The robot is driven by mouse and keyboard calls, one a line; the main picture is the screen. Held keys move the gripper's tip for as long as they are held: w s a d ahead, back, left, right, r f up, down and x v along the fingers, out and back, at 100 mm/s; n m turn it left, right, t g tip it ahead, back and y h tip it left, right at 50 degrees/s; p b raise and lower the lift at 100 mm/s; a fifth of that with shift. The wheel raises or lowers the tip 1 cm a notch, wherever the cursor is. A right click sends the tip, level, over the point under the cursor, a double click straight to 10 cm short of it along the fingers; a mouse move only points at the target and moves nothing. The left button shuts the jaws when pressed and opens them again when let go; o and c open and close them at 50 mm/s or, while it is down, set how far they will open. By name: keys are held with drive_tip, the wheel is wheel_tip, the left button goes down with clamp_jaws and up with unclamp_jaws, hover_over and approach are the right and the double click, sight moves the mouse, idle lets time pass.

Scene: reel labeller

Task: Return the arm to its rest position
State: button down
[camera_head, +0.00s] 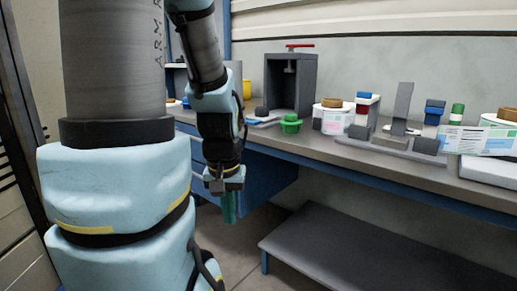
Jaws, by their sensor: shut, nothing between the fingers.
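My arm fills the left of the head view, with its links bent and the wrist hanging down in front of the workbench. My gripper (229,207) points downward, with teal fingers together and nothing seen between them. It hangs in the air below the level of the bench top, in front of the blue bench side. It appears apart from the bench, though the exact gap cannot be told. My large near arm links hide the left part of the bench.
The grey workbench (330,155) runs along the wall. It carries a dark press-like frame (291,85), a green knob-like part (290,123), a white labelled reel (331,118), a grey fixture (400,125) and a printed label sheet (475,140). A low grey shelf (370,255) lies below.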

wheel_tip(320, 180, up, 14)
drive_tip(key=p, duration=1.1)
drive_tip(key=shift+p, duration=0.3)
